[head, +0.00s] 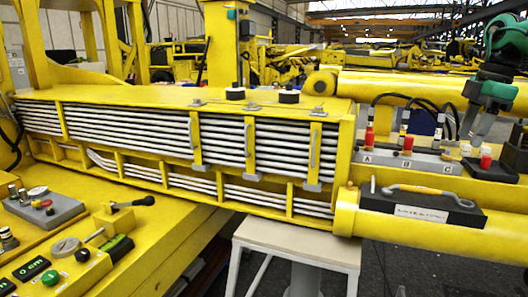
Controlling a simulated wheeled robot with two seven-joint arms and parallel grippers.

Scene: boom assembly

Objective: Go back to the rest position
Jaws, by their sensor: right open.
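My right arm comes in from the upper right, dark grey with green joint covers. Its gripper (479,128) points down over the right end of the yellow boom, open with nothing seen between its fingers. It is close to the grey block (408,157) with red-capped fittings, and I cannot tell whether it touches anything. My left gripper is not in view.
The yellow boom box (180,97) with stacked grey hoses fills the middle. A black box with a yellow handle (422,203) sits on the yellow cylinder (505,235). A control panel (55,262) with levers is lower left. A white stool (297,243) stands below.

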